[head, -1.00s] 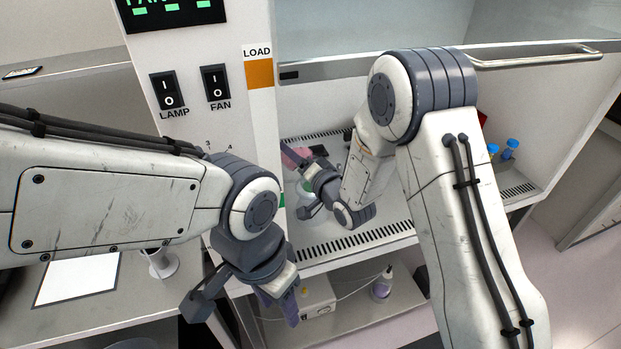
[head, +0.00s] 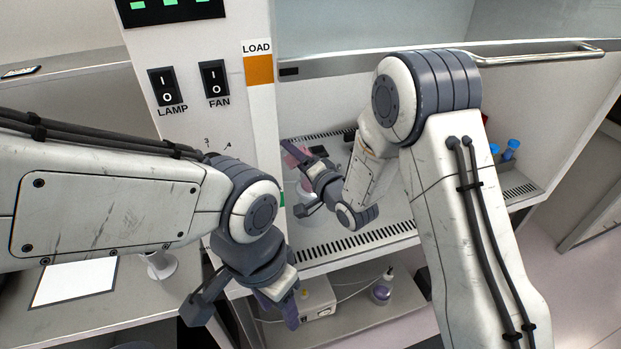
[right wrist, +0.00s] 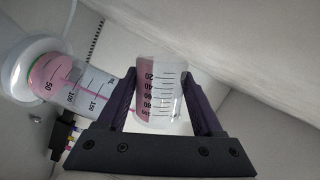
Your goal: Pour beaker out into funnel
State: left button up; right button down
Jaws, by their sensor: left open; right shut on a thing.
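In the right wrist view, my right gripper (right wrist: 160,110) is shut on a clear graduated beaker (right wrist: 160,90). The beaker lies tilted on its side, with pink liquid along its left wall. A thin pink streak shows inside the funnel and reaches toward the beaker. In the head view, my right gripper (head: 318,190) is inside the cabinet, and the arm hides most of the beaker and funnel. My left gripper (head: 240,308) is open and empty in front of the cabinet.
The cabinet panel (head: 215,120) with LAMP and FAN switches stands between the arms. Blue-capped tubes (head: 511,148) stand at the cabinet's right. A vented front ledge (head: 350,243) runs below my right gripper. A bottle (head: 381,292) and a white box (head: 318,298) sit on the lower shelf.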

jog(key=shift+m, duration=0.4)
jog(key=shift+d+m, duration=0.1)
jog(key=shift+m, duration=0.4)
jog(key=shift+w+d+r+m, duration=0.1)
jog(key=shift+r+m, duration=0.15)
jog(key=shift+m, duration=0.35)
jog(key=shift+d+r+m+y, duration=0.2)
jog(key=shift+m+y, duration=0.1)
jog(key=shift+m, duration=0.3)
